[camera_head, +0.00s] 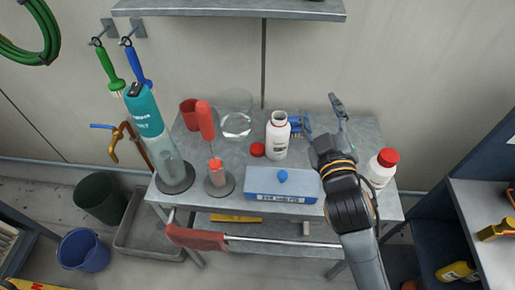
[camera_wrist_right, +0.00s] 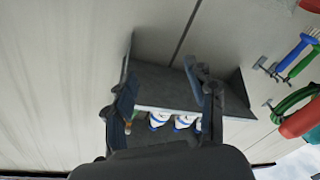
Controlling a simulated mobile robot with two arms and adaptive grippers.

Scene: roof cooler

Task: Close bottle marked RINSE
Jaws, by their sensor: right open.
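A white bottle (camera_head: 277,136) without a cap stands upright near the middle of the metal table; its label is too small to read. A loose red cap (camera_head: 257,149) lies on the table just left of it. A second white bottle (camera_head: 380,170) with a red cap on stands at the table's right end. My right gripper (camera_head: 322,113) is open and empty, just right of the uncapped bottle and apart from it. Its two spread fingers (camera_wrist_right: 165,85) also show in the right wrist view. My left gripper is not in view.
A blue-grey box (camera_head: 262,196) with a blue knob stands at the table's front. A tall teal-topped cylinder (camera_head: 156,132), a red-handled tool (camera_head: 205,120) and a red cup (camera_head: 189,112) stand on the left. A wall shelf (camera_head: 230,9) is above; the wrist view shows white bottles (camera_wrist_right: 180,121) there.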

